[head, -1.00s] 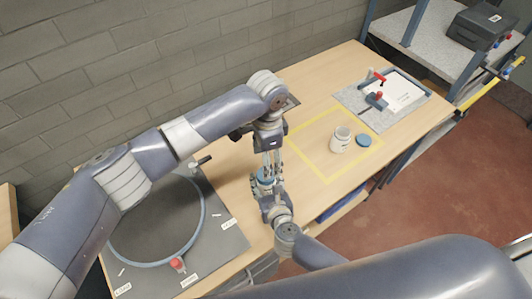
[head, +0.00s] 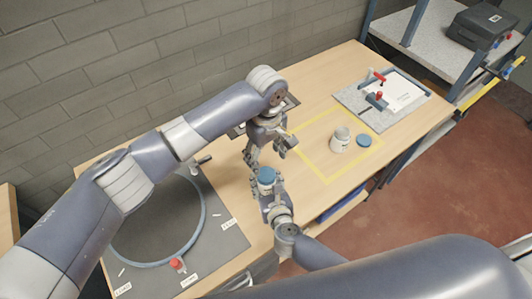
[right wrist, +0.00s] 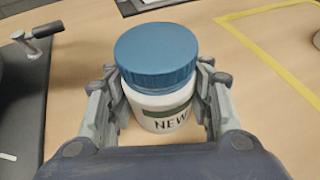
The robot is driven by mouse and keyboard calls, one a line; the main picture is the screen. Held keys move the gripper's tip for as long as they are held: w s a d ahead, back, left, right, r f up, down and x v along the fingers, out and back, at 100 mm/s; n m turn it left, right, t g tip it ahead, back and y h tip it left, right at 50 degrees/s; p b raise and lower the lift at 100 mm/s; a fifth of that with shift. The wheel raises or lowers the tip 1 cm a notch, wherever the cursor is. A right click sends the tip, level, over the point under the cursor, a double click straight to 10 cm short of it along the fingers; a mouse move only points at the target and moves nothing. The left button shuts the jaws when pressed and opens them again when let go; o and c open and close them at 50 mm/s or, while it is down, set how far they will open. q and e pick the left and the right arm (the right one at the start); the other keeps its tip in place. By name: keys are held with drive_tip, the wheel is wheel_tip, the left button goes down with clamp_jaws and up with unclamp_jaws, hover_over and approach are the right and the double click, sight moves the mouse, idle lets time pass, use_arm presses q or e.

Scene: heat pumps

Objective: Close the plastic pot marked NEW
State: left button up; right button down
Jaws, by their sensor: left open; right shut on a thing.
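The pot marked NEW (right wrist: 166,112) is white with a dark label band and stands upright in the right wrist view. A blue lid (right wrist: 155,50) sits on its top and looks level. My right gripper (right wrist: 160,103) is shut on the pot's body, with a finger on each side. In the head view the blue lid (head: 267,174) shows above my right gripper (head: 267,187), and the pot's body is mostly hidden. My left gripper (head: 252,160) is open and empty, behind and left of the lid, apart from it.
A second white pot (head: 340,140), open, stands inside a yellow taped square (head: 328,181), with a blue lid (head: 363,140) beside it. A clamp board (head: 352,101) lies at the back right. A dark mat with a ring (head: 206,215) lies at the left.

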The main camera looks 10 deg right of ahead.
sight(266, 174)
use_arm(q)
drive_tip(key=n, duration=0.3)
drive_tip(key=shift+r+n, duration=0.1)
drive_tip(key=shift+n, duration=0.3)
drive_tip(key=n, duration=0.4)
drive_tip(key=shift+r+n, duration=0.15)
drive_tip(key=shift+n, duration=0.25)
wheel_tip(266, 174, down, 8)
drive_tip(key=shift+f, duration=0.1)
